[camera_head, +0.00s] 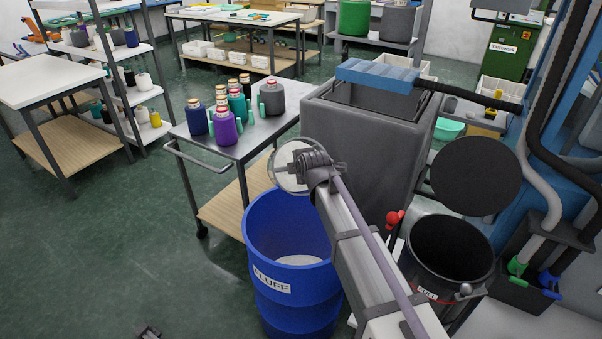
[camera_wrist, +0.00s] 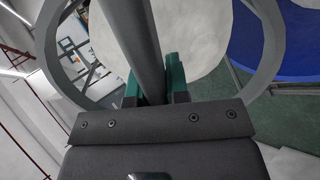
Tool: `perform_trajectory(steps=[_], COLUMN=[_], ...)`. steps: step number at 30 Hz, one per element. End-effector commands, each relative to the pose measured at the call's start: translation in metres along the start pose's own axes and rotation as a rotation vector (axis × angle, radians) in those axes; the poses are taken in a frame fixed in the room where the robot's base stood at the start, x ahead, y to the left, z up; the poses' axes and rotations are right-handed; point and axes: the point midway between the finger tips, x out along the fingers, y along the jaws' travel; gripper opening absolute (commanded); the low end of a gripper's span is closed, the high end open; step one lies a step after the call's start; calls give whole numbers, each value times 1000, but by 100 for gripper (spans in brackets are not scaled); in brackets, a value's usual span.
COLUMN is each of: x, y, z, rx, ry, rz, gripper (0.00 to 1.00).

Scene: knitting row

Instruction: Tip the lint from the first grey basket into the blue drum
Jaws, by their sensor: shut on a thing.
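My gripper (camera_wrist: 160,88) is shut on the grey bar handle of a grey basket, its green fingertips on either side of the bar. The basket's round grey rim (camera_wrist: 272,38) surrounds a pale mass that looks like lint (camera_wrist: 205,35). In the head view the basket (camera_head: 281,187) is a small ring at the end of my arm, above the back rim of the blue drum; its exact tilt is hard to tell. The blue drum (camera_head: 277,307), labelled FLUFF, stands upright and open, with something pale at its bottom. It also shows at the right of the wrist view (camera_wrist: 300,45).
A trolley (camera_head: 262,127) with several yarn cones stands behind the drum. A large grey bin (camera_head: 365,150) is close behind my arm. To the right are a black bin (camera_head: 425,270) and a round dark lid (camera_head: 475,175).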

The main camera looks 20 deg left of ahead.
Motion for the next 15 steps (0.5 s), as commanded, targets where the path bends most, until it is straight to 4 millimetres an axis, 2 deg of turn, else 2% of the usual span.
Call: perform_trajectory(steps=[1, 15], x=[7, 32], y=[-11, -40], z=[0, 0], rx=[0, 0], ry=[0, 0], rz=[22, 263], gripper=[0, 0])
